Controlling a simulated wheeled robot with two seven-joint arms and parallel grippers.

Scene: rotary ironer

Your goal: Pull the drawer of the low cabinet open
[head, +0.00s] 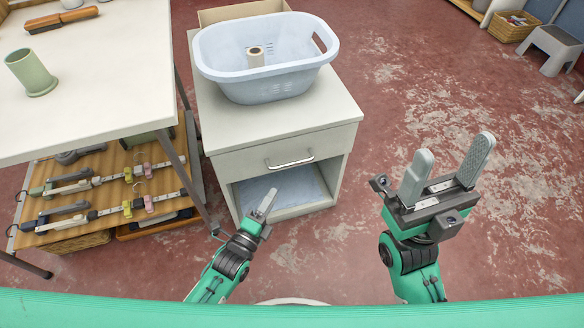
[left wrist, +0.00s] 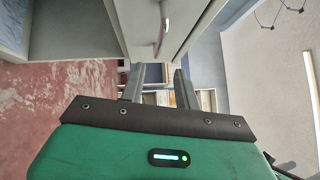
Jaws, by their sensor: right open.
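The low cabinet (head: 225,125) is a grey-white box in the middle of the head view. Its drawer (head: 240,164) looks flush with the cabinet front and carries a silver bar handle (head: 290,162). An open compartment lies below it. My left gripper (head: 267,202) is in front of that compartment, below and apart from the handle. In the left wrist view the two fingers of my left gripper (left wrist: 160,88) stand apart with nothing between them, and the handle (left wrist: 160,38) shows beyond them. My right gripper (head: 450,165) is open and empty, right of the cabinet above the floor.
A white table (head: 110,100) with a green cup (head: 30,72) is at left, above a wooden shelf of clip hangers (head: 100,182).

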